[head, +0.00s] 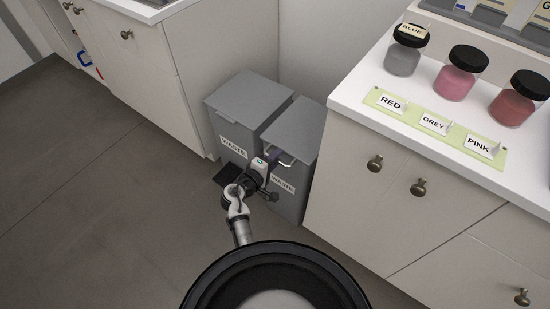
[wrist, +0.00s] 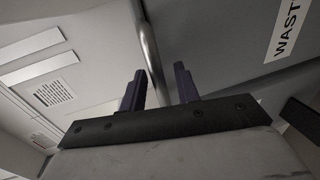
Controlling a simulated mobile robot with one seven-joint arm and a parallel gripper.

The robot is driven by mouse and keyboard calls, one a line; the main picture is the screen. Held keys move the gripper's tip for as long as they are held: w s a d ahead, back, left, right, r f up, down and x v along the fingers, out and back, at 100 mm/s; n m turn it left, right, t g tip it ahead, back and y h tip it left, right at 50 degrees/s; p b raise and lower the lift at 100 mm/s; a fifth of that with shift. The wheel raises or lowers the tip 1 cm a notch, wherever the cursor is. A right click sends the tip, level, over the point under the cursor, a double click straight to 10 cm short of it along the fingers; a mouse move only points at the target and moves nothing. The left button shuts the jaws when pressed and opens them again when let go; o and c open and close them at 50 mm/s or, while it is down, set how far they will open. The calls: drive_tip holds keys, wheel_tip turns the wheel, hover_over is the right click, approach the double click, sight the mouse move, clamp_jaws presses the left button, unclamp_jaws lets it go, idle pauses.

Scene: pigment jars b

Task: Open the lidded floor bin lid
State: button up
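Two grey lidded bins stand side by side on the floor between the cabinets, each with a WASTE label. The right bin (head: 290,202) has a grey lid (head: 297,123) that looks closed, with a metal bar handle (head: 290,160) at its front. The left bin (head: 238,148) has a flat closed lid (head: 250,96) with no handle showing. My gripper (head: 275,158) is at the right bin's handle. In the wrist view, its two dark fingers (wrist: 160,88) are apart, and the metal bar (wrist: 150,50) shows between and beyond them. I cannot tell whether they touch it.
A cabinet with a white counter (head: 350,88) and knobs stands close on the right, bearing several pigment jars (head: 461,78). Another cabinet (head: 130,65) stands on the left. A black flat piece (head: 226,176) lies before the left bin. The floor (head: 90,190) at left is clear.

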clamp_jaws()
drive_tip(key=shift+r, duration=0.15)
